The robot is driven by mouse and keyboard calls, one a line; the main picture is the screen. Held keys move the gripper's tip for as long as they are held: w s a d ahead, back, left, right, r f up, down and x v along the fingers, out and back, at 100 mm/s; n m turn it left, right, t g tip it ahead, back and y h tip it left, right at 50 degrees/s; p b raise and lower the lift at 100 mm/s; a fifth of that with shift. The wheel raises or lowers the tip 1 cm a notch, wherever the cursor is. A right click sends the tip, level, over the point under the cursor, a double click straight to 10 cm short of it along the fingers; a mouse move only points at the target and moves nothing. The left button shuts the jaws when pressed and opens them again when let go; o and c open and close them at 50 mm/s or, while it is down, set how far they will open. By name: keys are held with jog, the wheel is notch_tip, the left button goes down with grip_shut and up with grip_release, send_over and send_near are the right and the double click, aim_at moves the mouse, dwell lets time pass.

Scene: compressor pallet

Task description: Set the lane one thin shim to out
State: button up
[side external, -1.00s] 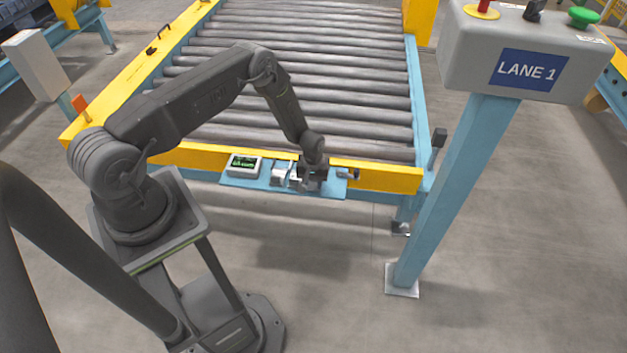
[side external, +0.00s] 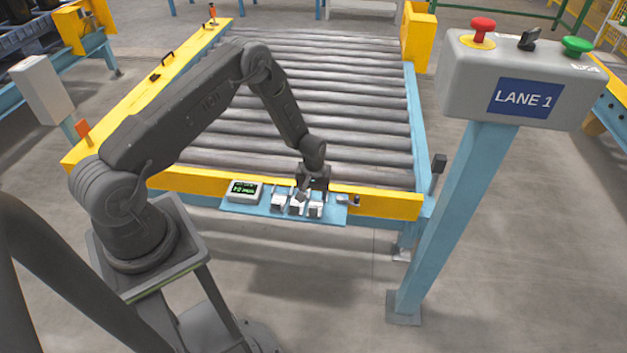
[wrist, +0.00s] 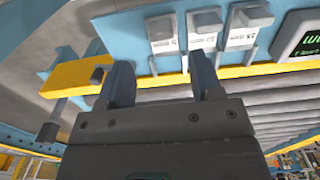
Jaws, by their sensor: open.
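Three white shim blocks stand in a row on a light-blue shelf (side external: 240,206) at the front yellow rail: a left one (side external: 277,203), a middle one (side external: 297,207) and a right one (side external: 316,210). In the wrist view they appear in reversed order, as pale labelled blocks (wrist: 162,32), (wrist: 202,28) and (wrist: 247,22). My gripper (side external: 309,192) is just behind and above the middle and right blocks. In the wrist view my gripper (wrist: 163,80) has its fingers apart, nothing between them.
A small display (side external: 243,190) with green text sits at the shelf's left end. A small metal fitting (side external: 348,200) is at the right on the yellow rail (side external: 390,206). Rollers (side external: 350,110) lie behind. The LANE 1 control box (side external: 520,80) stands at right on a blue post.

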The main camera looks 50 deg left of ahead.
notch_tip(320, 180, up, 6)
jog(key=shift+f, duration=0.15)
dwell(0.3)
jog(key=s+d+r+m+t, duration=0.1)
jog(key=d+r, duration=0.1)
jog(key=r, duration=0.7)
jog(key=s+d+r+m+t, duration=0.1)
jog(key=d+r+m, duration=0.15)
jog(key=r, duration=0.65)
jog(key=s+d+r, duration=0.2)
jog(key=r, duration=0.6)
jog(key=s+d+r+m+t, duration=0.1)
jog(key=s+d+r+m, duration=0.1)
jog(key=s+r, duration=0.4)
jog(key=s+d+r+m+t, duration=0.2)
jog(key=s+d+r, duration=0.3)
jog(key=s, duration=0.9)
notch_tip(320, 180, up, 2)
jog(key=shift+s+d+r+m+t, duration=0.1)
jog(key=shift+s+d+m+t, duration=0.25)
jog(key=shift+m, duration=0.4)
